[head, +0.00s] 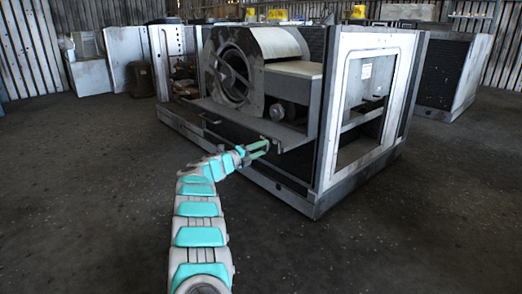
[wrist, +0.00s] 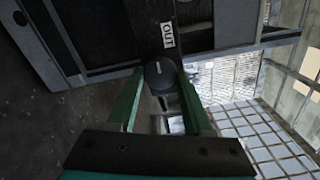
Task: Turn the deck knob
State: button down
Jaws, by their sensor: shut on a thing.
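The deck knob (wrist: 159,76) is a dark round knob with a light pointer line, seen in the wrist view just below a white label reading OUT. My gripper (wrist: 157,88) has its two green fingers on either side of the knob, closed on it. In the head view my gripper (head: 258,150) reaches the front edge of the deck (head: 285,137) of the blower housing. The knob is too small and covered to make out clearly there.
The blower housing's metal frame (head: 335,110) stands around the deck, with the round blower (head: 232,72) above it. A handle (head: 210,120) sits left of my gripper on the deck front. The dark floor (head: 90,200) in front is clear.

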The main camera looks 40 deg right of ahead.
dwell(0.3)
jog(key=shift+c, duration=1.5)
grip_release()
jog(key=a, duration=0.7)
jog(key=shift+s+a+p, duration=0.3)
jog(key=shift+a, duration=0.05)
